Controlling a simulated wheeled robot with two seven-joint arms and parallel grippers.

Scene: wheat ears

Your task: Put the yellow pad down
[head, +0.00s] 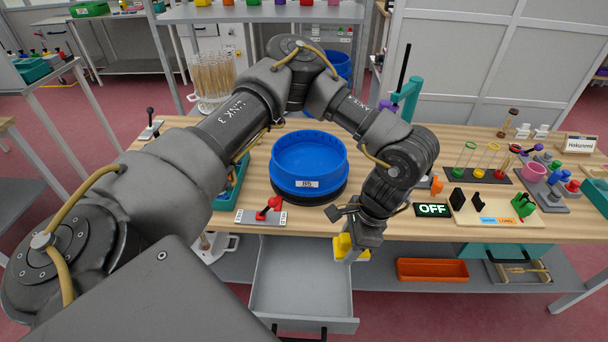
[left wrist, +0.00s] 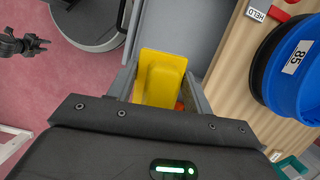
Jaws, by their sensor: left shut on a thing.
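The yellow pad (head: 342,247) is between the fingers of my left gripper (head: 352,244), in front of the table's front edge. In the left wrist view the yellow pad (left wrist: 160,78) looks like a block with a raised step, and the gripper's grey fingers (left wrist: 160,92) are on both sides of it. The left gripper is shut on it and points downward. The pad is near the right side of an open grey drawer (head: 290,290); its exact height above the drawer is hard to tell.
A blue round sieve (head: 308,160) stands on the wooden table. A red lever (head: 270,206) is at the front edge. A sign reading OFF (head: 432,210) and a board with black holders (head: 500,212) are to the right. An orange tray (head: 432,270) lies on the lower shelf.

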